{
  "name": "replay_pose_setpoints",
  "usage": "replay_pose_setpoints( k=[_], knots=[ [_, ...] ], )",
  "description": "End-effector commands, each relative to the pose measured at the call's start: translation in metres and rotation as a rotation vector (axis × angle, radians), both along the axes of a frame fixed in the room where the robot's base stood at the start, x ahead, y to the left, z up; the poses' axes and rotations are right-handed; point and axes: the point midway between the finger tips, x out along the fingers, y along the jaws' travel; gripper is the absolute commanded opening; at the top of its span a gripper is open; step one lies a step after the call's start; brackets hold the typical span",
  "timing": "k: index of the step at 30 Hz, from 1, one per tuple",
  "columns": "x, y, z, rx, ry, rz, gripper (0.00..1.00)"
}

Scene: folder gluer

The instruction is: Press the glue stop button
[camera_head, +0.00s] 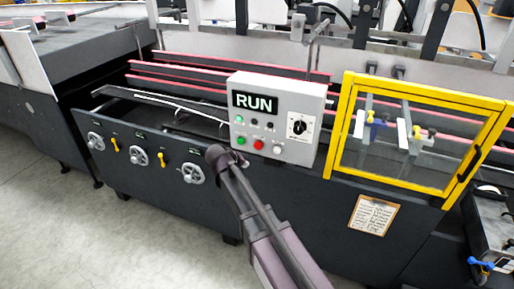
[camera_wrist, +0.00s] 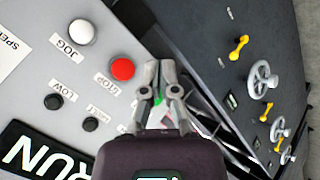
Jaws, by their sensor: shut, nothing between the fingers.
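The light grey control box (camera_head: 278,92) carries the RUN display, a dial and small buttons. In the head view the red button (camera_head: 258,144) sits in the lower row between a green button (camera_head: 240,140) and a white one (camera_head: 277,149). In the wrist view the red button (camera_wrist: 122,68) is labelled STOP and the white one (camera_wrist: 80,32) JOG. My gripper (camera_wrist: 160,66) is shut and empty, its tips to the right of the red button in that view. Green shows behind its fingers. I see no contact with a button. No label reading glue is legible.
The yellow-framed guard door (camera_head: 335,125) stands right of the box. Handwheels (camera_head: 139,157) and yellow levers (camera_head: 162,157) stick out of the dark machine side panel at left. Red-edged rails (camera_head: 185,85) run behind the box. The floor (camera_head: 60,220) at front left is clear.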

Motion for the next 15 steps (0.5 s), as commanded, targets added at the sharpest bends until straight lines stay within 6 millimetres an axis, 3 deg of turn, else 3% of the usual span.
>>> replay_pose_setpoints(
  k=[8,15],
  knots=[
    [0.010,-0.003,0.000,0.000,0.001,-0.001,0.00],
    [0.031,-0.010,0.000,0.001,0.001,-0.001,0.00]
  ],
)
